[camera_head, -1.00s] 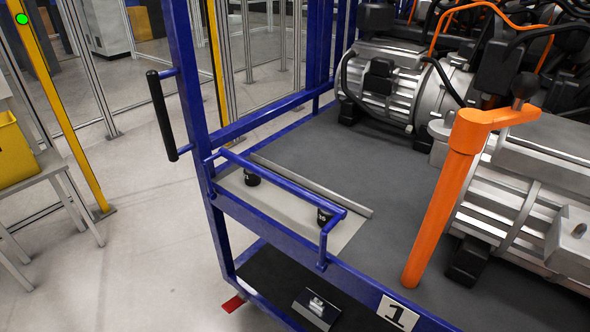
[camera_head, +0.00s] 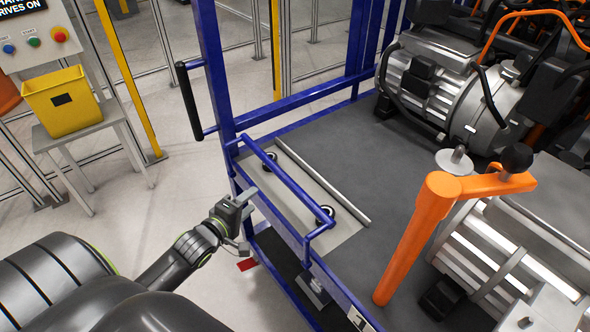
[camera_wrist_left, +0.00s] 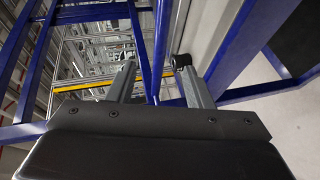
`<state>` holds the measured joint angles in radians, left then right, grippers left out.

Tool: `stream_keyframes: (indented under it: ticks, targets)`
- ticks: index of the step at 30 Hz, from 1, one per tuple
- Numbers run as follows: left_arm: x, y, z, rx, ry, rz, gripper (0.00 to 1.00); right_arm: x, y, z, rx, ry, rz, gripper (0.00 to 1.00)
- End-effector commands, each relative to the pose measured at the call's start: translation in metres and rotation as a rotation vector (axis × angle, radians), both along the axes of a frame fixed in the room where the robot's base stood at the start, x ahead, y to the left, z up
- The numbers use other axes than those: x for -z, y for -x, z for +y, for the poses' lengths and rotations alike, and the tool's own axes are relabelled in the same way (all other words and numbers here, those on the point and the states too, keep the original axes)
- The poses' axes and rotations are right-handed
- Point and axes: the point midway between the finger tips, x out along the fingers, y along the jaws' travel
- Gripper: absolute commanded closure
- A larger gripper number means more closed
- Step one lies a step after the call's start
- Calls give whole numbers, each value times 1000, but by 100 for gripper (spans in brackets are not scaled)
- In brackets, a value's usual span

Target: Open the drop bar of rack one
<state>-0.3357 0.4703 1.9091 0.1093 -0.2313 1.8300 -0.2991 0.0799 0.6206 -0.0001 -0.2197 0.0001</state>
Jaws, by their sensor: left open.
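Rack one (camera_head: 263,114) is a blue frame with a grey deck; a partly cut-off number plate (camera_head: 361,319) is on its near edge. The drop bar (camera_head: 285,184) is a thin blue bar with bent ends along the rack's near left edge. My left gripper (camera_head: 246,219) is open and empty, just outside that edge, below and left of the bar's middle. In the left wrist view its two fingers (camera_wrist_left: 158,82) are spread apart, with blue bars between and beyond them; I cannot tell how deep they lie. My right gripper is not in view.
An orange post with a handle (camera_head: 425,220) stands on the rack by silver motors (camera_head: 455,105). A black upright handle (camera_head: 188,100) sticks out left of the rack. A yellow bin (camera_head: 62,100) on a small table is at left.

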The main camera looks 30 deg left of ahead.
Motion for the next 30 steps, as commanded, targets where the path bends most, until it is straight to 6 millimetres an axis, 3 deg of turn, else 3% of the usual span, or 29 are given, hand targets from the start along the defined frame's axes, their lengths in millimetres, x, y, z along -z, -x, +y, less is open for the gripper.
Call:
stream_keyframes:
  ticks: [7,21,30]
  targets:
    - [11,-37,1,-2,1,-1,54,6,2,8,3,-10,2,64]
    - [34,-128,1,-1,0,0,54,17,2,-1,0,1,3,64]
    - [42,-161,2,-1,-1,2,54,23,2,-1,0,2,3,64]
